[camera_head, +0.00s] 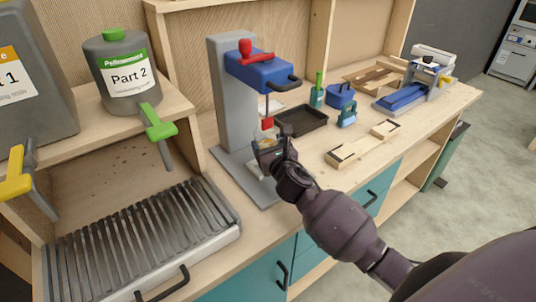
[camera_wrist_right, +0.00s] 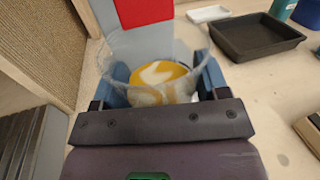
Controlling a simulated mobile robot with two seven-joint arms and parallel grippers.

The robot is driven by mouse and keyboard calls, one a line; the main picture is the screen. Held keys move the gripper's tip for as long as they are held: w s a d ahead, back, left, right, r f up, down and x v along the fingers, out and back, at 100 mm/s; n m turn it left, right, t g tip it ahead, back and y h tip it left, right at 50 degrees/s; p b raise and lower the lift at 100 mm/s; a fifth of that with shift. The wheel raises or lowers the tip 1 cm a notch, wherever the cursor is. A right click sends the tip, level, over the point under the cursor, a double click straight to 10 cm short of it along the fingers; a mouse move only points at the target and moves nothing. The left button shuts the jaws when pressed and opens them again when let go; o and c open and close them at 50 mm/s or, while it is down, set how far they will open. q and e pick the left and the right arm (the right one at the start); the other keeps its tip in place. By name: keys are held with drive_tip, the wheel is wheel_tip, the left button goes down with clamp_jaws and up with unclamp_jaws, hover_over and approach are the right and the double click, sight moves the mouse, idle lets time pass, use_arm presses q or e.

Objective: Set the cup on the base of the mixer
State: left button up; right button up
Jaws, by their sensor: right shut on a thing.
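The mixer (camera_head: 228,95) has a grey column, a blue head with a red knob, and a flat grey base (camera_head: 266,199). A clear cup (camera_wrist_right: 160,82) with yellow and white contents is between the fingers of my right gripper (camera_head: 272,150). In the right wrist view the gripper's blue fingers are shut on the cup's two sides. The cup looks upright, under the mixer's red tip (camera_head: 267,124) and over the base. The gripper hides much of the cup in the head view, and I cannot tell whether its bottom touches the base. My left gripper is out of view.
A dispenser with a slatted grate (camera_head: 140,240) stands to the left, with bottles (camera_head: 128,75) above it. A black tray (camera_head: 302,120) and a wooden form (camera_head: 362,144) lie on the bench right of the mixer. Bare bench lies between them.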

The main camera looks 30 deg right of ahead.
drive_tip(key=shift+w+f, duration=0.15)
drive_tip(key=shift+f, duration=0.25)
wheel_tip(320, 180, down, 3)
drive_tip(key=shift+r+b, duration=0.1)
drive_tip(key=shift+b, duration=0.55)
drive_tip(key=shift+o, duration=1.3)
drive_tip(key=o, duration=0.4)
drive_tip(key=shift+o, duration=0.2)
